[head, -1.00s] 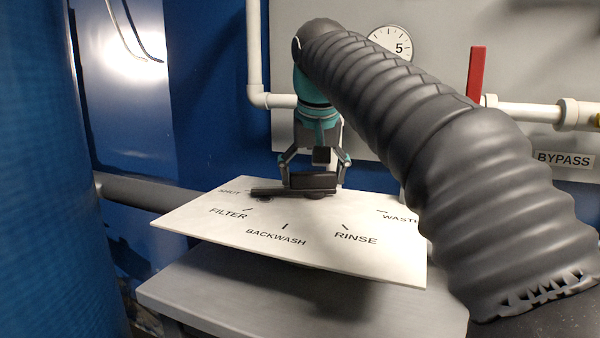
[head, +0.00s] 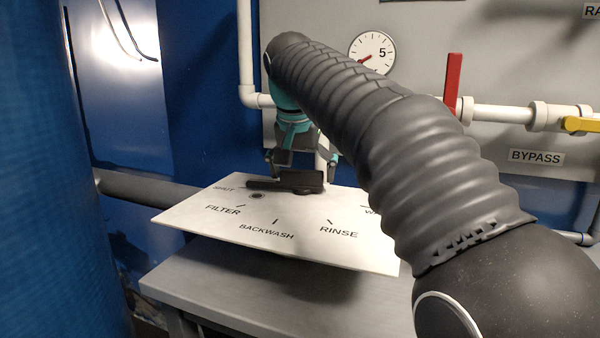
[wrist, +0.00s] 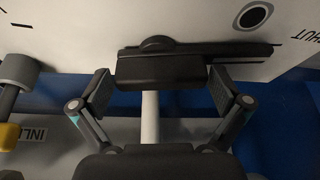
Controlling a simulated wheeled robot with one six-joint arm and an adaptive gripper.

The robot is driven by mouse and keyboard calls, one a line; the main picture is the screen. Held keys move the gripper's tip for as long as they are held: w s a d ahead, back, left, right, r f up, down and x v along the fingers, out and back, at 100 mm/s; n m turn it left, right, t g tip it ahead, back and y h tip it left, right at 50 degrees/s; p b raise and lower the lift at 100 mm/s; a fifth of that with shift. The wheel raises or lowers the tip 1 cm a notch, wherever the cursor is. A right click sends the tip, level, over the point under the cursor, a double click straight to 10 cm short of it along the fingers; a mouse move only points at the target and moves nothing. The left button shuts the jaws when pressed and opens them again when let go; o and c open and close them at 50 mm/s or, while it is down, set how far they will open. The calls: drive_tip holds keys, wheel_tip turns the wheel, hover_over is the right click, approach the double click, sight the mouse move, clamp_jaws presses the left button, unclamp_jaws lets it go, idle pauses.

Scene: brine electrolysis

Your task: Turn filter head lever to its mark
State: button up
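The black filter head lever (head: 286,186) lies on a tilted white plate (head: 215,218) marked SHUT, FILTER, BACKWASH, RINSE and, partly hidden by my arm, WASTE. Its thin end points left, close to the SHUT label (head: 223,188); it also shows in the wrist view (wrist: 235,50). My gripper (head: 302,160) is open just behind the lever's thick block. In the wrist view the fingers of my gripper (wrist: 161,90) stand either side of that block (wrist: 160,70), seemingly with small gaps. Contact is hard to tell.
A grey bench (head: 250,285) stands below the plate. A blue cylinder (head: 55,180) rises at the left. Behind are white pipes (head: 500,113), a red lever (head: 453,85), a yellow handle (head: 580,125), a gauge (head: 372,53) and a BYPASS label (head: 536,156).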

drive_tip(key=shift+r, duration=0.1)
drive_tip(key=v, duration=1.1)
drive_tip(key=shift+s+r, duration=0.25)
drive_tip(key=shift+r, duration=0.1)
drive_tip(key=shift+a, duration=0.1)
